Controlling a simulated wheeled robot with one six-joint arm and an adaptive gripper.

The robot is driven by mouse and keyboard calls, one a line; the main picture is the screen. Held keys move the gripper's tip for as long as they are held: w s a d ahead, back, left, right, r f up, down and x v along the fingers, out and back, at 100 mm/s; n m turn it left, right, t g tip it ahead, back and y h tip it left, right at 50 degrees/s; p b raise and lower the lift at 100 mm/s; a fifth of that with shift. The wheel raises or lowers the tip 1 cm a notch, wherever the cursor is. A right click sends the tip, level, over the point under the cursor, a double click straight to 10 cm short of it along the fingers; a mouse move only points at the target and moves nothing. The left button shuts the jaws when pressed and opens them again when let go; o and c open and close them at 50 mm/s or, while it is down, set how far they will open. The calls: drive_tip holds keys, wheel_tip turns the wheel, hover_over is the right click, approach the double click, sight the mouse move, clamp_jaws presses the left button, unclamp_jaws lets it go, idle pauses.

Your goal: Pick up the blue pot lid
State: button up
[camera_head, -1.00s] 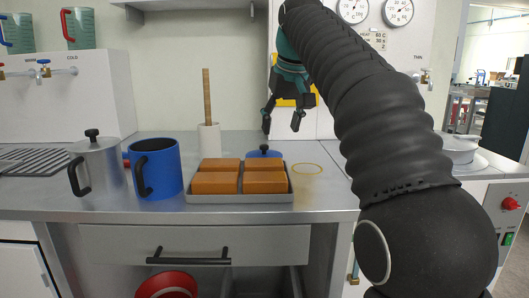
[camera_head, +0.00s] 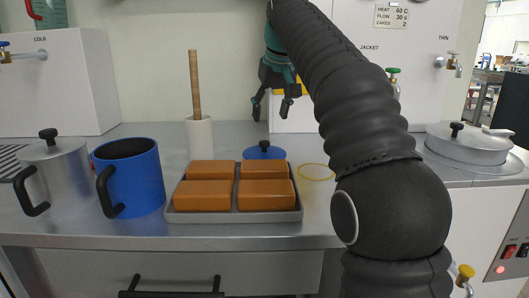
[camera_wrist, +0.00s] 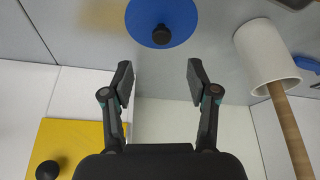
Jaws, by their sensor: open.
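The blue pot lid (camera_head: 264,151) with a black knob lies on the counter behind the tray of brown blocks; the tray hides its front edge in the head view. In the wrist view the blue lid (camera_wrist: 162,22) shows at the top, its knob facing the camera, beyond my fingertips. My gripper (camera_head: 270,110) is open and empty, above the counter and behind the lid. In the wrist view the two fingers of my gripper (camera_wrist: 159,80) stand apart with nothing between them.
A grey tray (camera_head: 235,216) of brown blocks is in front of the lid. A blue pot (camera_head: 140,180) and a silver pot (camera_head: 62,185) stand left. A white cylinder (camera_head: 200,138) with a wooden stick stands behind. A yellow ring (camera_head: 317,172) lies right of the lid.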

sight(264, 141)
drive_tip(key=b+x, duration=0.2)
drive_tip(key=x, duration=0.8)
drive_tip(key=shift+a+f, duration=0.1)
drive_tip(key=shift+a, duration=0.05)
drive_tip(key=shift+s, duration=0.1)
clamp_jaws()
